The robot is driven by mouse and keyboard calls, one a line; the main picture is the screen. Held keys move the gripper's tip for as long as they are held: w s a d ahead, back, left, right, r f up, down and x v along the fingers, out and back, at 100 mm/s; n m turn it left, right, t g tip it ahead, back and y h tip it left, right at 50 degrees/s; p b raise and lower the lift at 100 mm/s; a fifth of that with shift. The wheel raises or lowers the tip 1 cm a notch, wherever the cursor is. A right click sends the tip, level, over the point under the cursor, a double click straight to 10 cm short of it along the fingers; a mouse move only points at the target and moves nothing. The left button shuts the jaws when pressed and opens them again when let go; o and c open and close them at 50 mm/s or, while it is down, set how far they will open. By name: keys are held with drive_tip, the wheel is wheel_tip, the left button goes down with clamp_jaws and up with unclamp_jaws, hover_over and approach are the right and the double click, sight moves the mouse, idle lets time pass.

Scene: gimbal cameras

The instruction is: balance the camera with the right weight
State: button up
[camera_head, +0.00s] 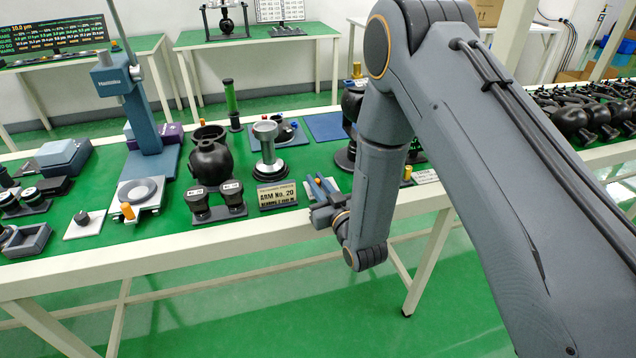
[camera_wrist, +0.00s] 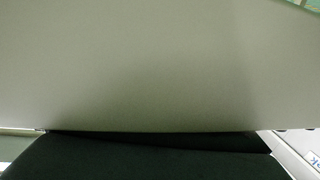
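A black ball-shaped camera (camera_head: 211,163) with a ring on top stands on the green bench, left of centre in the head view. In front of it, two black weights (camera_head: 198,203) and (camera_head: 231,191) sit side by side on a dark holder. A sign reading "ARM No. 20" (camera_head: 278,196) stands to their right. My gripper (camera_head: 322,193) is at the bench's front edge, right of the sign, beside small blue and orange parts. Its fingers are too small and covered to read. In the wrist view a plain grey surface (camera_wrist: 160,65) fills most of the picture, above a dark shape (camera_wrist: 150,158).
A tall blue-grey stand (camera_head: 145,120) and a plate with a grey disc (camera_head: 139,192) are at left. A silver pedestal (camera_head: 267,150) stands behind the sign. Several black units (camera_head: 580,115) crowd the right bench. The floor in front is clear.

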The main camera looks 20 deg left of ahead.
clamp_jaws()
drive_tip(key=shift+a, duration=0.1)
drive_tip(key=shift+m+t+h, duration=0.5)
drive_tip(key=shift+h, duration=0.2)
drive_tip(key=o, duration=0.7)
unclamp_jaws()
drive_tip(key=b+v, duration=0.1)
drive_tip(key=v, duration=0.6)
drive_tip(key=shift+s+d, duration=0.2)
drive_tip(key=shift+s, duration=0.05)
